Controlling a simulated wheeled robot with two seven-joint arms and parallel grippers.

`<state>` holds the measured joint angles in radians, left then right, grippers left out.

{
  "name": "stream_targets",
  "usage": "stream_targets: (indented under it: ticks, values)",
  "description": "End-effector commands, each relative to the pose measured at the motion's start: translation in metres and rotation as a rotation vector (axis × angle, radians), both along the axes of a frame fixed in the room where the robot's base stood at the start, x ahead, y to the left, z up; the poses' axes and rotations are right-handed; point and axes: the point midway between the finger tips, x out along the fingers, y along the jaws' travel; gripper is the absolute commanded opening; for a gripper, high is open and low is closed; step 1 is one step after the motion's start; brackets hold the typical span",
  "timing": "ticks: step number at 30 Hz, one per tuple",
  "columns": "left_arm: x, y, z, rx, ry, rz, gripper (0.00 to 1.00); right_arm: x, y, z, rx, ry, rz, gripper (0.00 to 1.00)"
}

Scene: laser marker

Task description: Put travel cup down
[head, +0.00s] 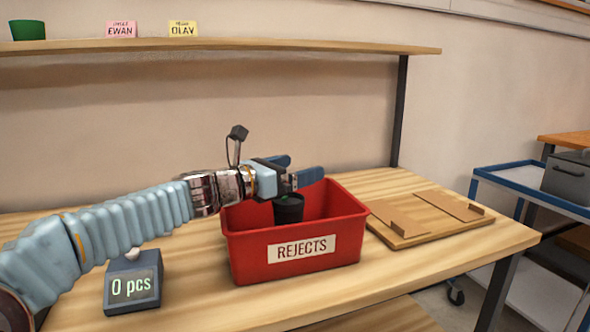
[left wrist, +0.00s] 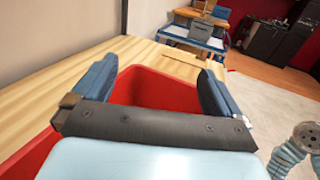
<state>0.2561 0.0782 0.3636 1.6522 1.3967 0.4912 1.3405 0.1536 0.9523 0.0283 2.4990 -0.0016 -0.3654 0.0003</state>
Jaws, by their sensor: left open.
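The travel cup (head: 288,208) is dark, with a black body and lid, and stands roughly upright inside the red bin labelled REJECTS (head: 250,250). My left gripper (head: 300,169) is above the bin, with its blue fingers just over the cup and apart. In the left wrist view the left gripper (left wrist: 155,82) is open, with nothing seen between its fingers and the red bin (left wrist: 150,90) below. The cup does not show there. The bin's front wall hides the cup's base. My right gripper is not in view.
A counter reading 0 pcs (head: 133,288) stands left of the bin. A wooden fixture board (head: 420,220) lies right of it. A shelf (head: 220,45) runs above with a green cup (head: 27,30) and name cards. A blue-framed cart (head: 515,185) stands at the right.

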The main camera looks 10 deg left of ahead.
Motion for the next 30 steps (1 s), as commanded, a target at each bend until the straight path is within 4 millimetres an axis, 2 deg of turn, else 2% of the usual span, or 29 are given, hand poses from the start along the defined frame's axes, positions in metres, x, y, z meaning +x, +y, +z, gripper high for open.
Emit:
stream_targets:
  ticks: [1,6,13,18,30]
  values:
    - [-0.010,0.010,-0.003,0.004,-0.002,0.008,1.00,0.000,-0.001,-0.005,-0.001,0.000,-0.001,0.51]
    - [-0.045,0.035,-0.002,0.003,-0.002,0.008,1.00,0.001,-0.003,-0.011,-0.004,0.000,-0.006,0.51]
    - [-0.082,0.061,-0.002,0.002,-0.002,0.005,1.00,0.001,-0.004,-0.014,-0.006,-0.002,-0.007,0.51]
    - [-0.093,0.069,-0.001,0.000,0.000,0.003,1.00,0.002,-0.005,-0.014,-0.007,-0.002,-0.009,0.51]
    - [-0.094,0.070,-0.001,0.000,0.000,0.002,1.00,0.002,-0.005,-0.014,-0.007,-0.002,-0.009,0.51]
